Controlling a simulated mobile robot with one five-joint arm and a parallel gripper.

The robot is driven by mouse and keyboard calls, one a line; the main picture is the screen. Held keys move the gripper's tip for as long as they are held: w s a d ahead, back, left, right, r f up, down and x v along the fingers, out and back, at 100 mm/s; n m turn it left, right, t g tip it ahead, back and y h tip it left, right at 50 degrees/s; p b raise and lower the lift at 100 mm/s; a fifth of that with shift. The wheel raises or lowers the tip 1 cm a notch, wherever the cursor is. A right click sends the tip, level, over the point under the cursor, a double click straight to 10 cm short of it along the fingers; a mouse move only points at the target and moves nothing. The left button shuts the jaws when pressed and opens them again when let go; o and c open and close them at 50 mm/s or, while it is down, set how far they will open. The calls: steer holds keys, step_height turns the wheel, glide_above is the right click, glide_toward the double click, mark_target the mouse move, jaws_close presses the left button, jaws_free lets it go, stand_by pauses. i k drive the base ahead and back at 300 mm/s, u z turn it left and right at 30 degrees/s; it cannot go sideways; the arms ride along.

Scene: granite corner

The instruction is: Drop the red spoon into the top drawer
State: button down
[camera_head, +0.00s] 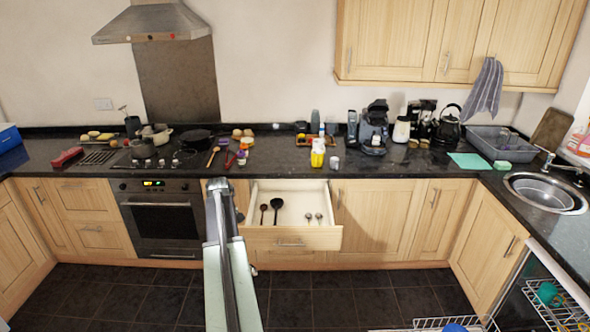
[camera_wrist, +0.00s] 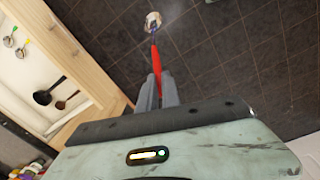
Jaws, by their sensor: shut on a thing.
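The top drawer (camera_head: 292,238) is pulled open below the counter, with a dark ladle, a dark spoon and two small spoons in it. In the wrist view the drawer's wooden front (camera_wrist: 88,42) runs along the left. My gripper (camera_wrist: 155,88) is shut on the red spoon (camera_wrist: 155,56), whose red handle points away from the jaws toward a pale, round end. In the wrist view the spoon shows over the dark floor, to the right of the drawer front, outside the drawer. In the head view my arm reaches up left of the drawer; the gripper's tips and the held spoon are not clear there.
The black counter (camera_head: 280,167) above the drawer carries bottles, utensils and a yellow container (camera_head: 318,153). The oven (camera_head: 163,222) is left of the drawer. An open dishwasher rack (camera_head: 548,295) stands at the lower right. The dark tiled floor (camera_head: 330,305) before the drawer is clear.

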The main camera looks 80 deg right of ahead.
mark_target(283, 208)
steer(key=z, duration=1.9)
steer(key=i, duration=2.15)
steer(key=u, duration=1.05)
